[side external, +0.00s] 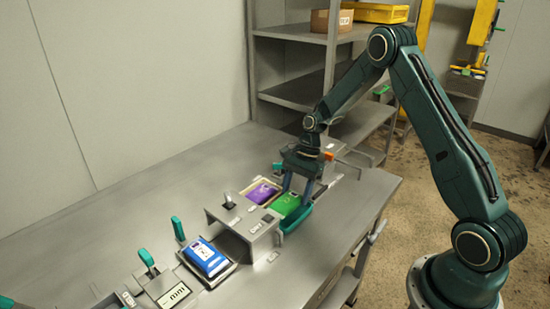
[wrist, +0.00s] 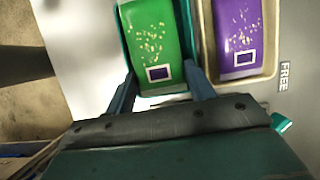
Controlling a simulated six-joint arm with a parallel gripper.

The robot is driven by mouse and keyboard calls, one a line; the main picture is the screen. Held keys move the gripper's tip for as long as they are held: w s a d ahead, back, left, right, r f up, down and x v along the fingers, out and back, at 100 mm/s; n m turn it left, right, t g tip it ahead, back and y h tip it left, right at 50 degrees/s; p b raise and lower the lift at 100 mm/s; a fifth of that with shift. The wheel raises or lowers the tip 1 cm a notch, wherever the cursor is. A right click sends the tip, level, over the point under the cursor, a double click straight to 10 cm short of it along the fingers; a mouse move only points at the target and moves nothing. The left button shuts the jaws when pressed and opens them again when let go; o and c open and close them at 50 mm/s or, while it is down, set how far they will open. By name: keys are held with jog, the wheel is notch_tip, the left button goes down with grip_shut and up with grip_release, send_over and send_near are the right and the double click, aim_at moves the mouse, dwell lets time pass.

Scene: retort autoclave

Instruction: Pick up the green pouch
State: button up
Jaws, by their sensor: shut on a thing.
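In the wrist view the green pouch (wrist: 152,45) shows at top centre, with yellow specks and a small dark square. My gripper (side external: 298,194) reaches down to it from above. In the wrist view my gripper's two fingers (wrist: 162,92) stand on either side of the pouch's near end, shut on it. A teal tray edge (side external: 296,220) shows beside the green pouch. I cannot tell whether the pouch is lifted.
The purple pouch (side external: 260,191) lies in a pale tray close to the green one; "FREE" is marked beside it. A grey box-like station (side external: 244,220), a blue pouch (side external: 206,258) and teal levers (side external: 178,229) stand nearer. The bench's back left is clear.

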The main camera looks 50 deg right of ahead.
notch_tip(320, 180, up, 17)
dwell(0.4)
jog(key=shift+f, duration=0.15)
dwell(0.5)
jog(key=n+g+h, duration=0.3)
jog(key=n+g, duration=0.1)
jog(key=n, duration=0.9)
send_over(278, 204)
notch_tip(278, 204, down, 7)
jog(key=shift+s+a+f+n+h, duration=0.1)
jog(key=shift+a+f+n+h, duration=0.25)
jog(key=shift+n, duration=0.4)
jog(key=shift+s+a+f+n+h, duration=0.15)
jog(key=shift+a+n, duration=0.25)
jog(key=shift+n, duration=0.4)
jog(key=shift+s+a+f+n+h, duration=0.1)
jog(key=shift+a+f+n+h, duration=0.1)
jog(key=shift+a+n, duration=0.4)
jog(key=shift+d, duration=0.2)
jog(key=shift+d+f, duration=0.1)
